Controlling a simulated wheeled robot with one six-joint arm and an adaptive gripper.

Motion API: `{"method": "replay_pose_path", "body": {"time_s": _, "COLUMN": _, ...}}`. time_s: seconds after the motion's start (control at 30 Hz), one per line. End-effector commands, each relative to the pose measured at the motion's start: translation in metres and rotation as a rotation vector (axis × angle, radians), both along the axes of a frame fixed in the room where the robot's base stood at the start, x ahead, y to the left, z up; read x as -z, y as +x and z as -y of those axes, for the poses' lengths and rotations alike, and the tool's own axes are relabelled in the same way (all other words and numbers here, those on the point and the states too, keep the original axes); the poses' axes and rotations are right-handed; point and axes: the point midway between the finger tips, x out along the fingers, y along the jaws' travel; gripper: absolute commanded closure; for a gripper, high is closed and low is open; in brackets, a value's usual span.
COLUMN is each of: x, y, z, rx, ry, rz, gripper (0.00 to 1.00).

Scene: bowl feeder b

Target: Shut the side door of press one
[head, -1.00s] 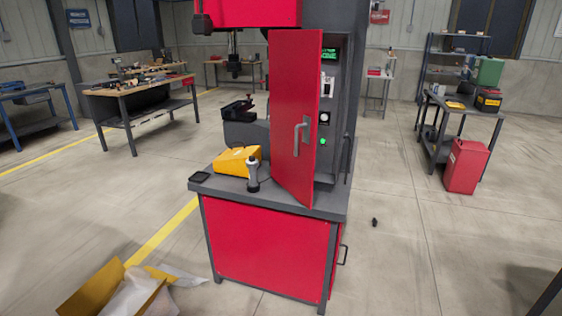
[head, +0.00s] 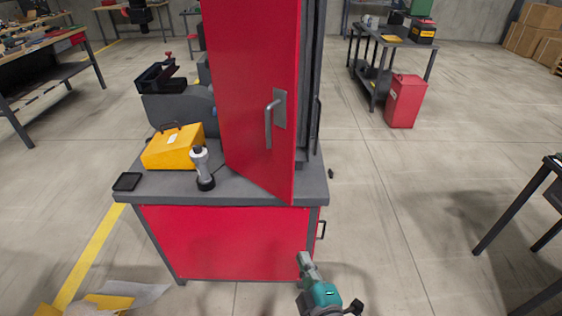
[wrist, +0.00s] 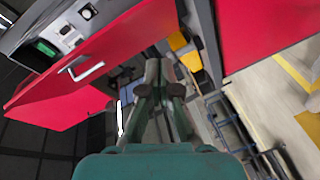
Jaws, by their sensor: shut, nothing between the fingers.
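The red side door (head: 250,70) of the press stands swung open above the grey worktop, with its grey bar handle (head: 270,120) on the face towards me. In the wrist view the red door (wrist: 135,35) crosses the upper left, with its handle (wrist: 85,68) showing. My gripper (head: 303,258) is shut and empty. It is below and to the right of the door in the head view, in front of the red lower cabinet (head: 225,245), apart from the handle. The control panel (wrist: 62,35) with a green screen shows in the wrist view.
A red canister (head: 405,102) and a cart (head: 385,38) stand at right. The floor right of the press is mostly open.

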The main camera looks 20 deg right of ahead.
Motion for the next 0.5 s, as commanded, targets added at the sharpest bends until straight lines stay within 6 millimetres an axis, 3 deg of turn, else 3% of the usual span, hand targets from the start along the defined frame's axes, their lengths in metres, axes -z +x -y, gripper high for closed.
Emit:
{"method": "replay_pose_path", "body": {"time_s": 0.03, "x": -0.014, "y": 0.017, "z": -0.002, "rx": 0.006, "ry": -0.043, "rz": 0.017, "gripper": 1.00}}
{"method": "replay_pose_path", "body": {"time_s": 0.2, "x": -0.059, "y": 0.064, "z": -0.004, "rx": 0.044, "ry": -0.207, "rz": 0.041, "gripper": 1.00}}
{"method": "replay_pose_path", "body": {"time_s": 0.5, "x": -0.135, "y": 0.118, "z": -0.007, "rx": 0.122, "ry": -0.413, "rz": 0.056, "gripper": 1.00}}
